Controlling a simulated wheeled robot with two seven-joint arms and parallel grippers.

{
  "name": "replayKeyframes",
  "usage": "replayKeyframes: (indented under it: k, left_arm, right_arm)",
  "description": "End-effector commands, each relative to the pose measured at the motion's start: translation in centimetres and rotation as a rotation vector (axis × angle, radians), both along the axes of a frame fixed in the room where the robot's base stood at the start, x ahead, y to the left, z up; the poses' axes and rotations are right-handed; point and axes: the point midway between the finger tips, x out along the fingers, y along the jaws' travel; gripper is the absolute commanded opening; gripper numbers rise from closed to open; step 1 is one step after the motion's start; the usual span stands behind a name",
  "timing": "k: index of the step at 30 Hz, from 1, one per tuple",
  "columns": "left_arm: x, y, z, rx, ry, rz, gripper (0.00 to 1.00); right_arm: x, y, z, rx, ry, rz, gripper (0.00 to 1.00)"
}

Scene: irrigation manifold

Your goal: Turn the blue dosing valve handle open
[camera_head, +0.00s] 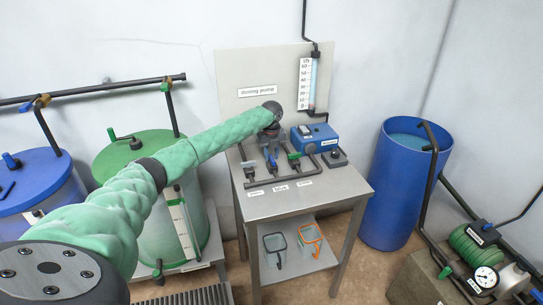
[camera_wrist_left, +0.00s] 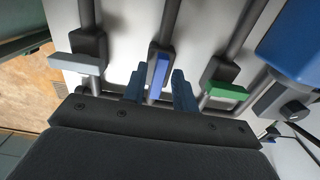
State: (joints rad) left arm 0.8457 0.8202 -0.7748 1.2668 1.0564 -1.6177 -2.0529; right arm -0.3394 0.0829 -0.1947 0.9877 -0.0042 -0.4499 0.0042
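The blue valve handle (camera_wrist_left: 159,75) stands on the middle of three dark pipe valves in the left wrist view. My left gripper (camera_wrist_left: 158,91) is open, with one finger on each side of the blue handle. A narrow gap shows on each side, so the fingers do not look closed on it. My right gripper is not in view.
A grey handle (camera_wrist_left: 75,63) and a green handle (camera_wrist_left: 228,91) stand on the neighbouring valves, close to either side. The blue dosing pump (camera_head: 314,136) sits just right of them. A backboard (camera_head: 235,75) rises behind. A blue barrel (camera_head: 395,205) stands right of the table.

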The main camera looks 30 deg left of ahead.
Motion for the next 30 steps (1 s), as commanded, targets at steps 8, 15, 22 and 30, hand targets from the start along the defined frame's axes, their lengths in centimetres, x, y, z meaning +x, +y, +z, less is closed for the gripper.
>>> replayKeyframes:
  k: [8, 15, 22, 30]
  left_arm:
    - [-0.1, -0.1, -0.2, 0.0, 0.003, -0.001, 0.35]
    - [0.0, -0.1, 1.3, 0.0, 0.0, -0.001, 0.35]
    - [0.0, -0.1, 4.5, -0.001, 0.001, 0.0, 0.35]
    - [0.0, 0.0, 7.1, 0.0, 0.003, -0.001, 0.35]
  right_arm:
    - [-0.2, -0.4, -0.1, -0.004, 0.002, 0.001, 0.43]
    - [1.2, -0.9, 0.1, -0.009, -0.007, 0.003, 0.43]
    - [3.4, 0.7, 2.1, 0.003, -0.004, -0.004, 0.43]
    - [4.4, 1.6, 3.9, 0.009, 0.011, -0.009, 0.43]
